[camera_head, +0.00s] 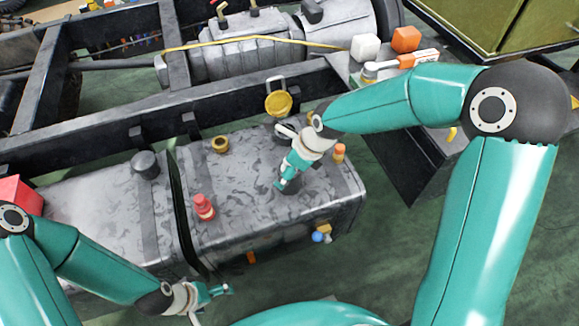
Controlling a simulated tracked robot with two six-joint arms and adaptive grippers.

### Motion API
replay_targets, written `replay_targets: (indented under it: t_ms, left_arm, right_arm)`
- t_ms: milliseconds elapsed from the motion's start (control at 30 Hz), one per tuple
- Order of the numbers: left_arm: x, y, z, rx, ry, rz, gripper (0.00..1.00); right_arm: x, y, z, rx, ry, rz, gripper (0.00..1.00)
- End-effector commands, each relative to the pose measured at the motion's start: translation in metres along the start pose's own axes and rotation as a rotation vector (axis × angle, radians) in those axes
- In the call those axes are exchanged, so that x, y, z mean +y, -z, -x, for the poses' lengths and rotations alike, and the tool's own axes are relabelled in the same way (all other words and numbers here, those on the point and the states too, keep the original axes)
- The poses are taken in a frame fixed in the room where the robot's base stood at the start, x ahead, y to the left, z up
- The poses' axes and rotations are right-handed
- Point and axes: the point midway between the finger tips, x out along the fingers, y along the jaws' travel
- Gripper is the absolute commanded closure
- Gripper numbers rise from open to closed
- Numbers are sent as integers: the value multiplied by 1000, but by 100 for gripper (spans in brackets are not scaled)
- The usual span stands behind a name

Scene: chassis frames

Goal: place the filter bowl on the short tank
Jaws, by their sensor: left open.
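A yellow round cup (279,105) with a pale square loop above it hangs or stands at the rear edge of the grey tank; it may be the filter bowl, but I cannot be sure. The mottled grey tank (235,215), right of a dark strap, looks like the short tank. My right gripper (283,183) is low over this tank's top, beside a dark round piece (292,188); whether its fingers are shut on it is unclear. My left gripper (222,291) is open and empty in front of the tank's lower left side.
A red fitting (204,207), a brass ring (220,144) and an orange-topped fitting (339,152) stand on the tank. A black frame rail (95,135) runs behind. White (365,46) and orange (406,39) blocks sit at the upper right.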

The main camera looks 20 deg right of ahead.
Motion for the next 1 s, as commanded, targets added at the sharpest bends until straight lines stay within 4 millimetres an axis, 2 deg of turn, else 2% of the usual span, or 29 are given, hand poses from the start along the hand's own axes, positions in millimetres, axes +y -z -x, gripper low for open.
replay_targets:
  t_ms: [233, 367, 800, 1000]
  left_arm:
    - [1, 0, 2, 0, 0, 0, 10]
    - [1, 0, 3, 0, 0, 0, 10]
    - [5, 0, 15, 0, 0, 0, 10]
    - [6, 0, 17, 0, 0, 0, 10]
  right_arm:
    - [0, -1, 3, -1, 1, 0, 16]
    - [0, -1, 15, -1, 2, 0, 16]
    - [0, -2, 99, -3, 3, 0, 16]
    - [0, -1, 118, -1, 1, 0, 16]
